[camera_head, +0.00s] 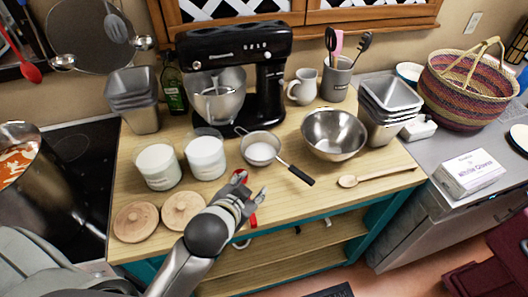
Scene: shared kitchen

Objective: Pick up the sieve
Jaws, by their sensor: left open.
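The sieve (261,153) lies on the wooden counter in the middle, in front of the black stand mixer. Its round mesh bowl is at the left and its black handle (301,176) points to the lower right. My left gripper (252,182) is open and empty, just in front of the sieve's bowl and left of its handle, apart from both in the picture. Its height above the counter is hard to tell. My right gripper is not in view.
A steel bowl (333,135) stands right of the sieve, with a wooden spoon (378,175) before it. Two white canisters (205,155) stand left, with wooden lids (134,222) in front. The stand mixer (232,62) is behind. A pot (36,185) is at far left.

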